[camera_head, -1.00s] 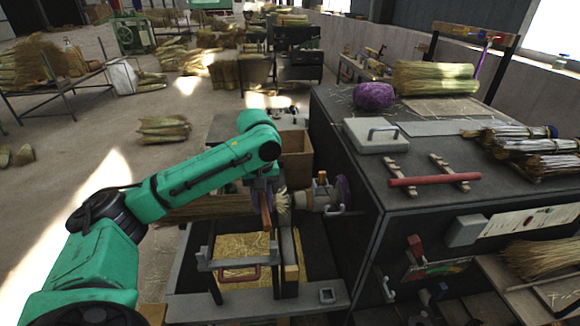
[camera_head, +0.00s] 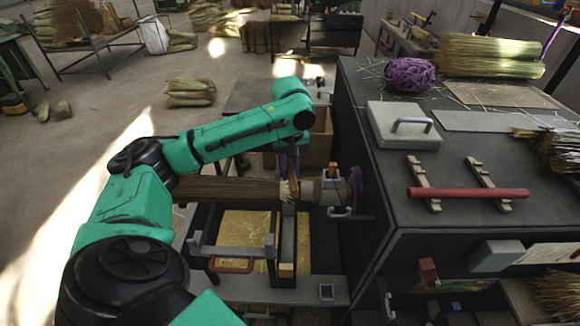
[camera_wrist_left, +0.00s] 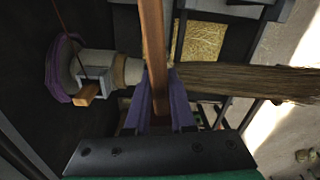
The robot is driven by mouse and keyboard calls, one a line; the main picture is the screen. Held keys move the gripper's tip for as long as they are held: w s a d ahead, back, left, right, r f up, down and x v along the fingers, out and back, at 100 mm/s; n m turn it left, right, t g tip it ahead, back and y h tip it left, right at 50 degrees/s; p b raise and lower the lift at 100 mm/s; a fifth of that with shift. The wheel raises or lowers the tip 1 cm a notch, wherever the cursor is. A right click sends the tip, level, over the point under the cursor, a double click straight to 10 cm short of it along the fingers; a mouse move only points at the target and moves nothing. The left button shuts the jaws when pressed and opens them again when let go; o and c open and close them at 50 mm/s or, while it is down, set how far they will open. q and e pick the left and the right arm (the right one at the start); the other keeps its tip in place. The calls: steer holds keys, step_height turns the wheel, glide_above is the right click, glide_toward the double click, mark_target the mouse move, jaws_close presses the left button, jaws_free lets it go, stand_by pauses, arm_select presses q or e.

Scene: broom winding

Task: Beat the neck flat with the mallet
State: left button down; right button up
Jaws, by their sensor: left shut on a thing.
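The broom lies level over the winding stand, its straw (camera_head: 235,190) to the left and its neck at the clamp on the right. The pale clamp (camera_head: 330,187) has a purple-edged disc behind it. My left gripper (camera_head: 291,163) is above the neck end. In the left wrist view its purple fingers (camera_wrist_left: 160,110) are shut on the mallet's wooden handle (camera_wrist_left: 153,45). The straw also shows there (camera_wrist_left: 240,80). The neck is mostly hidden behind the handle and fingers, so I cannot tell whether the mallet touches it. I cannot make out the mallet head. My right gripper is not in view.
A dark workbench (camera_head: 375,130) stands close on the right. It carries a purple twine ball (camera_head: 410,74), a grey lidded box (camera_head: 403,125) and a red bar (camera_head: 468,193). A straw-filled tray (camera_head: 243,235) lies below the broom. Open floor is at the left.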

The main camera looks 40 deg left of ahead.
arm_select(q)
step_height(320, 180, down, 5)
steer(key=shift+f, duration=0.1)
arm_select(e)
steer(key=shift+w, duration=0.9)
arm_select(q)
steer(key=shift+h, duration=0.3)
step_height(320, 180, up, 8)
steer(key=shift+w+d+f, duration=0.1)
steer(key=shift+f, duration=1.35)
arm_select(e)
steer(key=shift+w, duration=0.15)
